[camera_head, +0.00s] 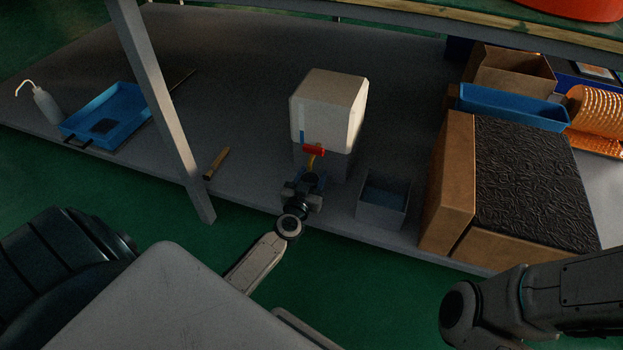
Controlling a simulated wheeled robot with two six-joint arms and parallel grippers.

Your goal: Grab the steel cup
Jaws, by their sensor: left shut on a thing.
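My left gripper (305,184) is in front of the white block-shaped container (327,108), just below its red tap (314,150) and yellowish spout. It is shut on a small greyish thing, mostly hidden by the fingers and dim light. This fits the steel cup, but its shape is not clear, and no other steel cup shows. I cannot tell whether it touches the bench. My right arm comes in at the lower right, and its gripper is not in view.
A grey open bin (383,199) stands close right of my left gripper. Farther right is a large cardboard box (450,180) with a dark top. A grey post (160,105), a blue tray (128,112) and a white bottle (47,106) are left.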

